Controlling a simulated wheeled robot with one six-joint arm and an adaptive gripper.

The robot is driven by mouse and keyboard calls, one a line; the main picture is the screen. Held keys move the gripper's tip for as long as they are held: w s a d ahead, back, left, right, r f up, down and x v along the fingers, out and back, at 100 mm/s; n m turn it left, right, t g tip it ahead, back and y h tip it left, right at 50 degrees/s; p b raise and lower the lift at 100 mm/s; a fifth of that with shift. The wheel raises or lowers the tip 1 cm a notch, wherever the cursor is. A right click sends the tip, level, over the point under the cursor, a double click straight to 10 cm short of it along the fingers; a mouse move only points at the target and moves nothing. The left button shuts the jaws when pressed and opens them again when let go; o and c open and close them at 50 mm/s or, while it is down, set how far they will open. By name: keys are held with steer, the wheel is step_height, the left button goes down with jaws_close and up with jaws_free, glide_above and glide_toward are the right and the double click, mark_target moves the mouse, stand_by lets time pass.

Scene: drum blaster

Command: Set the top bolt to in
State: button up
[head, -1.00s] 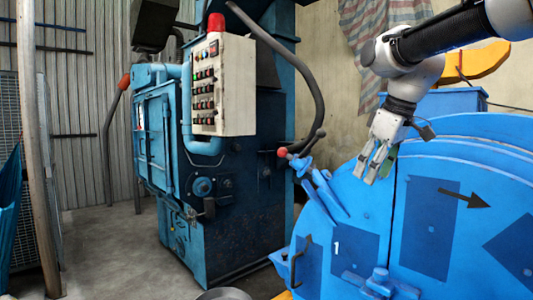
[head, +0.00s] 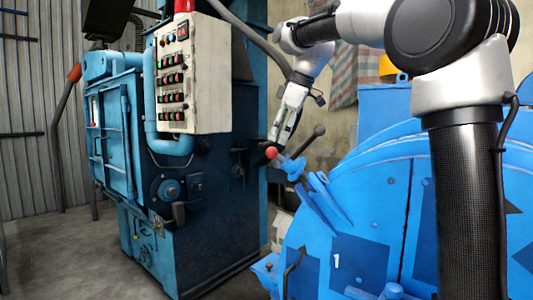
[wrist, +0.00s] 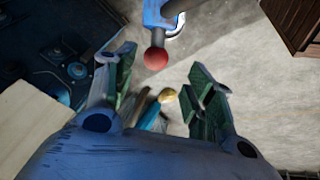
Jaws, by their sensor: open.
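The top bolt (head: 293,167) is a blue fitting at the upper left edge of the blue drum door (head: 385,200). It has a rod with a red ball knob (head: 271,153) on the left and a dark lever with a round end (head: 319,130) on the right. My gripper (head: 276,140) points down just above the red knob. In the wrist view my gripper (wrist: 160,82) has its green-padded fingers spread apart. The red knob (wrist: 155,58) shows near the gap between the fingertips, with nothing gripped. I cannot tell whether a finger touches it.
A blue machine (head: 215,210) with a white button panel (head: 192,75) stands close to the left of my gripper. My arm crosses the right side of the head view. Bare concrete floor (head: 60,245) lies at the left.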

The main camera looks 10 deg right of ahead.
mark_target(272, 154)
steer(key=x, duration=0.8)
steer(key=shift+w+r, duration=0.15)
steer(key=shift+w, duration=0.15)
jaws_close()
